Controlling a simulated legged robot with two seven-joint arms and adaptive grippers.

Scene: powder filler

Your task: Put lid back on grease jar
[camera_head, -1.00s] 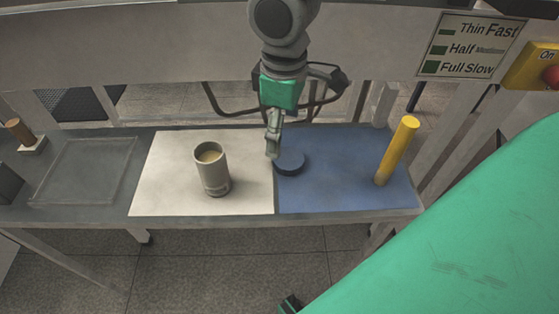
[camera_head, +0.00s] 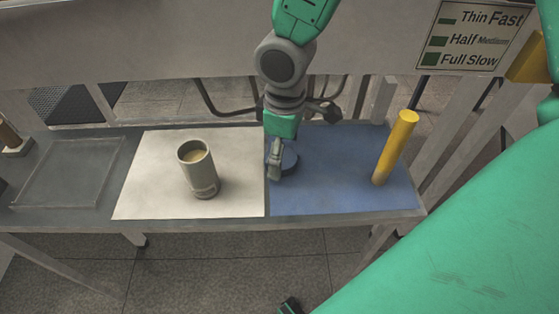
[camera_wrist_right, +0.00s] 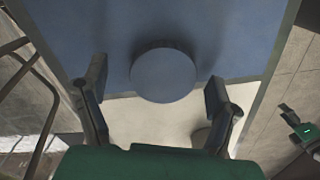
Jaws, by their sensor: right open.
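The grease jar (camera_head: 200,178) is a grey-beige cylinder standing upright on the white mat (camera_head: 140,190). Its top is open and shows pale yellowish contents. The lid (camera_head: 290,162) is a dark blue disc lying flat on the blue mat (camera_head: 335,190), near its left edge. My right gripper (camera_head: 275,172) is low over the lid and hides part of it. In the right wrist view the lid (camera_wrist_right: 163,76) shows between the two spread fingers (camera_wrist_right: 157,84), with a gap on each side.
A yellow cylinder (camera_head: 396,147) stands upright on the right of the blue mat. A clear shallow tray (camera_head: 68,172) lies at the left of the table. A speed sign (camera_head: 468,35) is at the upper right. The table's front edge is bare.

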